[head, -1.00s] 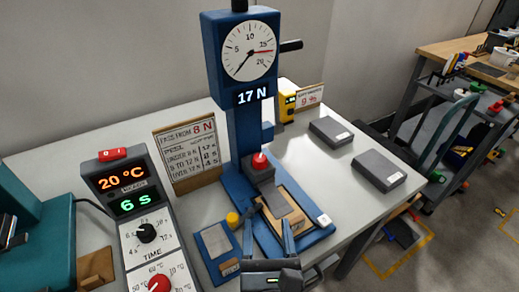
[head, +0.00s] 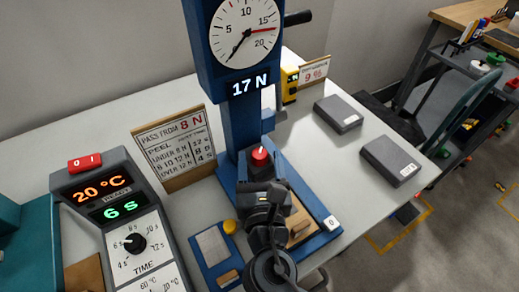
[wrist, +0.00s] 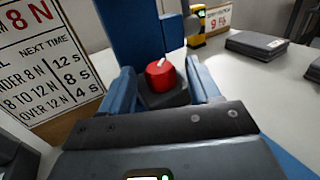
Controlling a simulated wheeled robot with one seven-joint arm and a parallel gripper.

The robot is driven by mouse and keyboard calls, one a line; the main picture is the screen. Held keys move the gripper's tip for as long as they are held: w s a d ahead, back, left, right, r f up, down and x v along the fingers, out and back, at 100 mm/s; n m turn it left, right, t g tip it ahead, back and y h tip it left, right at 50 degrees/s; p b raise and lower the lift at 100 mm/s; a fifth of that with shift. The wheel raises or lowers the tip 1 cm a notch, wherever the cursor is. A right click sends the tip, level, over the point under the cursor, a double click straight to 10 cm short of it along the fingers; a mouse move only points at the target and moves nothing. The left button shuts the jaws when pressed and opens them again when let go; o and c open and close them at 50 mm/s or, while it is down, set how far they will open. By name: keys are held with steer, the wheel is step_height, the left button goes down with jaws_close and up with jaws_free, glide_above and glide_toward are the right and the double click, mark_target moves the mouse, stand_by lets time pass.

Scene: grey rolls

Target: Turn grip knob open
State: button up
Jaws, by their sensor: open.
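The red grip knob (head: 260,156) with a white mark on top sits on a dark clamp block at the foot of the blue peel tester (head: 240,130). In the wrist view, the knob (wrist: 160,76) stands between and slightly beyond the two blue fingers of my gripper (wrist: 164,84). The fingers are open, one on each side, and no contact is clear. In the head view my gripper (head: 262,188) is just in front of the knob, and its wrist hides much of the clamp and the tester base. The tester display reads 17 N.
A sign (head: 176,146) stands left of the tester. The sealer control box (head: 118,222) reads 20 °C and 6 s.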

steer(key=shift+w+a, duration=0.15)
steer(key=shift+w, duration=1.1)
steer(key=shift+c, duration=0.4)
steer(key=c, duration=0.9)
steer(key=shift+o, duration=0.2)
